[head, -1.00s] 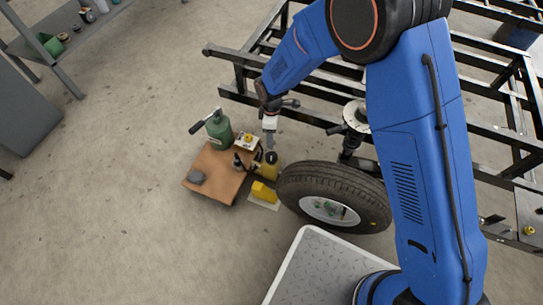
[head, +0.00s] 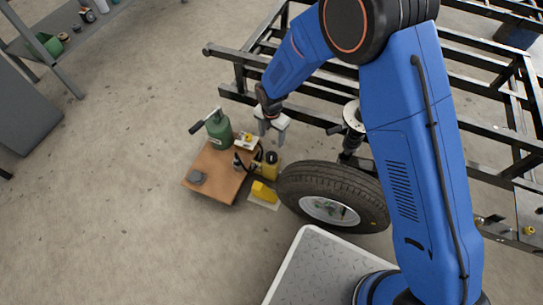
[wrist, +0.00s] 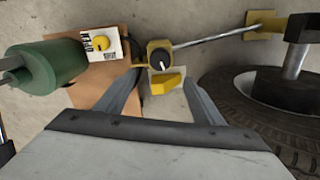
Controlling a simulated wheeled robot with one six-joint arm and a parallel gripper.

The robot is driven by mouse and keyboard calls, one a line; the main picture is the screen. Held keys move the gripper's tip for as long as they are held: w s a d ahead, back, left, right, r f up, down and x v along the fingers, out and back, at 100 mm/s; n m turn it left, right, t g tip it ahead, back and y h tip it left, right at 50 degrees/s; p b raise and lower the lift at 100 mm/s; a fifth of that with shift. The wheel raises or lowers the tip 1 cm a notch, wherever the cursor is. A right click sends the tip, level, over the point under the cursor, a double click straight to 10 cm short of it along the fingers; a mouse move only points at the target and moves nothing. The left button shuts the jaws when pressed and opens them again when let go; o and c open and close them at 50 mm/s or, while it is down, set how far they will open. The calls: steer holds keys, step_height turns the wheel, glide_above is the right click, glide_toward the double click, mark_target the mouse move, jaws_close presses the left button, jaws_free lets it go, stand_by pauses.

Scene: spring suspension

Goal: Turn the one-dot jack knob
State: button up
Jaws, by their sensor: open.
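A black round knob (head: 271,157) with a pale pointer mark sits on top of a yellow jack block (head: 270,172) left of the tyre. The knob also shows in the wrist view (wrist: 160,58). A yellow knob (wrist: 100,41) sits on a white lettered plate (wrist: 88,45) beside the green cylinder; it shows in the head view too (head: 248,138). I cannot make out dots on either knob. My gripper (head: 272,134) is open and empty, above and behind the black knob and apart from it. In the wrist view its fingers (wrist: 158,88) point towards the black knob's side.
A yellow wedge (head: 263,192) lies in front of the jack. The tyre (head: 300,183) and black frame (head: 225,92) stand close on the right and behind.

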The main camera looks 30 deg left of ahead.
mark_target(272, 156)
step_height(272, 156, down, 15)
steer(key=shift+f, duration=0.2)
stand_by(0.3)
steer(key=c, duration=1.1)
steer(key=shift+o, duration=0.2)
steer(key=shift+m, duration=0.4)
steer(key=m, duration=0.3)
steer(key=shift+m, duration=2.5)
